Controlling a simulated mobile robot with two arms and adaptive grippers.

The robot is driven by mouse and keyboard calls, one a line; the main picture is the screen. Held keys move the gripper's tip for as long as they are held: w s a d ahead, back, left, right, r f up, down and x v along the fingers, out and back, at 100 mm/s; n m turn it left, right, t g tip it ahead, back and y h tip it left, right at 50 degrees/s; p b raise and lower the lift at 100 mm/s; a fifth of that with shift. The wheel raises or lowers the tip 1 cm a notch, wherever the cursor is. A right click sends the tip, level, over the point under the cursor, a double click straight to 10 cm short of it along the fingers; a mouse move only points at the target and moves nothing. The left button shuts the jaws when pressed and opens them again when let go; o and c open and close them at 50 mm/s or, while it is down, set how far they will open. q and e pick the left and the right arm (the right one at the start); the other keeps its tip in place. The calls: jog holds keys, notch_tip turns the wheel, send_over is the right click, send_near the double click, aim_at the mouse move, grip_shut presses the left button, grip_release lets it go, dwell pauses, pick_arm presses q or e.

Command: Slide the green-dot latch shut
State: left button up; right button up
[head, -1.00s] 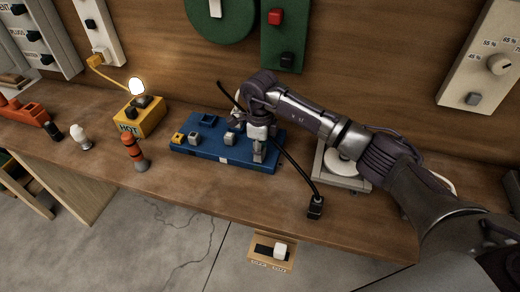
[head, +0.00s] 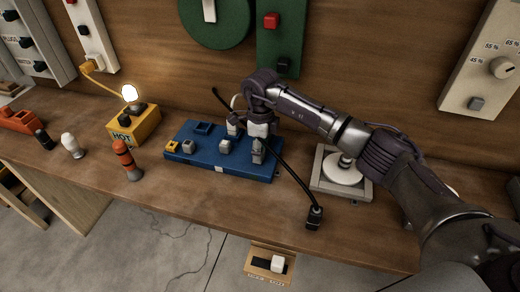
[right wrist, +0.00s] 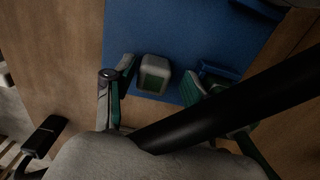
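A blue board (head: 205,168) lies on the workbench and carries several small grey blocks and a yellow one. My right gripper (right wrist: 157,92) is open, with one finger on either side of this block and visible gaps. In the head view, my right gripper (head: 257,150) points down over the right part of the board and partly hides what is under it. No green mark is readable there. My left gripper is not in view.
A black cable (head: 293,178) passes by the right gripper to a plug (head: 314,216) at the bench's front edge. A grey-framed white disc (head: 340,170) stands right.

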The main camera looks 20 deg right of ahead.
jog(key=shift+a+r, duration=0.1)
notch_tip(320, 180, up, 12)
dwell(0.5)
jog(key=shift+s, duration=0.1)
dwell(0.4)
